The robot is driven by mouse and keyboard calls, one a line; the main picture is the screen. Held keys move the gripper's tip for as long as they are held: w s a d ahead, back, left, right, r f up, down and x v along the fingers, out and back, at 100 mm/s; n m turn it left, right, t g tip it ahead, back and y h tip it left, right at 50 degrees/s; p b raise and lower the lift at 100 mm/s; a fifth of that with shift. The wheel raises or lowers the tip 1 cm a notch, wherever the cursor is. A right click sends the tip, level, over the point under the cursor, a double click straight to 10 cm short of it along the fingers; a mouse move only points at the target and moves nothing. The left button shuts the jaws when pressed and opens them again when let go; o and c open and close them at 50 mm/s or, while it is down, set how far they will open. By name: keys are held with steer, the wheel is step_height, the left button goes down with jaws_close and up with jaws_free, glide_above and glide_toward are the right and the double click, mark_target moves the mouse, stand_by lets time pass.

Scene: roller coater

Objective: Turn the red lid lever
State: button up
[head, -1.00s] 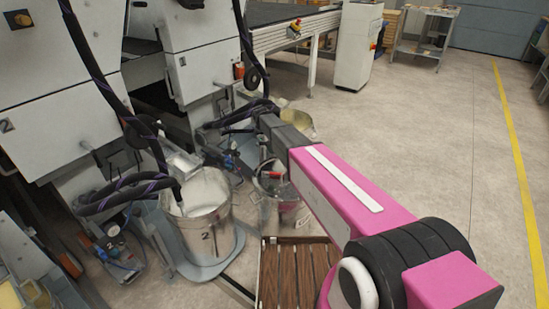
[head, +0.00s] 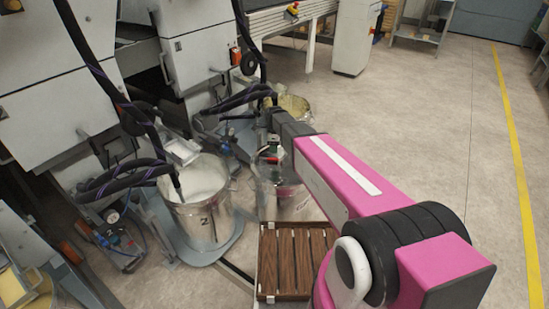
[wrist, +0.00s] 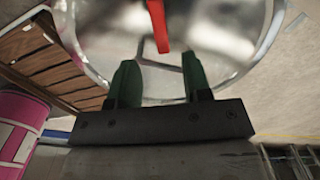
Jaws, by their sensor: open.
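In the head view a small bit of red on the lever (head: 270,159) shows beside the bucket (head: 290,205), which is partly hidden by my pink arm.
A slatted wooden pallet (head: 290,265) lies in front of the lever's bucket. Another bucket (head: 295,108) stands behind. Open floor lies to the right, up to a yellow line (head: 520,190).

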mark_target(275, 159)
step_height(275, 159, down, 7)
steer(key=shift+r, duration=0.1)
steer(key=shift+c, duration=0.3)
jaws_close()
